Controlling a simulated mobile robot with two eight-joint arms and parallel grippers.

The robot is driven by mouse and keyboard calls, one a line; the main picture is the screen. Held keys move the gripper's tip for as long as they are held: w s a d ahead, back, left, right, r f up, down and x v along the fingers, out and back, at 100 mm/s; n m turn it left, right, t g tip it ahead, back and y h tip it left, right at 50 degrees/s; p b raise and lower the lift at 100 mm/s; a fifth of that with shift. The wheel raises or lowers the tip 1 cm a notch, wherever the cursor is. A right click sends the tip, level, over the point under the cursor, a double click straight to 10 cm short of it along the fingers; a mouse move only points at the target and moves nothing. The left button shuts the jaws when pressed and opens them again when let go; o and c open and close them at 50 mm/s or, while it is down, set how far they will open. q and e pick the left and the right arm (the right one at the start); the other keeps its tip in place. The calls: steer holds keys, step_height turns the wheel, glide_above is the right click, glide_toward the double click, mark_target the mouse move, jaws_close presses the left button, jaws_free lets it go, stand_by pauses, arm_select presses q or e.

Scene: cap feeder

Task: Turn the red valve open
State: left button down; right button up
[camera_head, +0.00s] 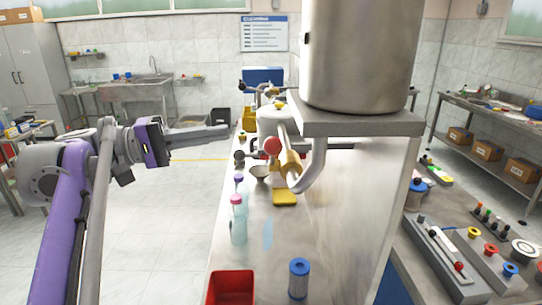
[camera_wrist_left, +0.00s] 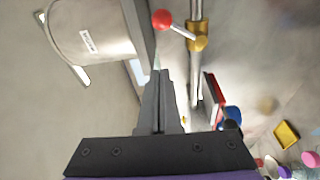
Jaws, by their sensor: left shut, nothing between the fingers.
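The red valve's round red knob (camera_head: 272,146) shows in the head view, in front of a brass valve body (camera_head: 291,163) on the pipe under a large steel tank. In the left wrist view the red knob (camera_wrist_left: 162,18) sits on a thin metal lever reaching to the brass body (camera_wrist_left: 198,38). My left gripper (camera_head: 226,131) comes in from the left with its fingers closed and empty. Its tips are left of the knob and apart from it. In the wrist view the closed left fingers (camera_wrist_left: 160,76) point toward the knob, with a gap between. My right gripper is not in view.
The steel tank (camera_head: 360,55) stands on a bracket above the counter (camera_head: 325,215). On the counter are a pale bottle (camera_head: 239,222), a red bin (camera_head: 231,289), a blue-capped cylinder (camera_head: 299,280) and a yellow tray (camera_head: 285,197). Open floor lies left of the counter.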

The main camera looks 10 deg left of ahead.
mark_target(272, 156)
arm_select(q)
steer(key=d+m+b, duration=0.1)
steer(key=d+m, duration=0.1)
steer(key=d, duration=0.6)
steer(key=shift+w+d, duration=0.25)
steer(key=shift+w, duration=0.15)
steer(key=shift+d, duration=0.1)
stand_by(0.4)
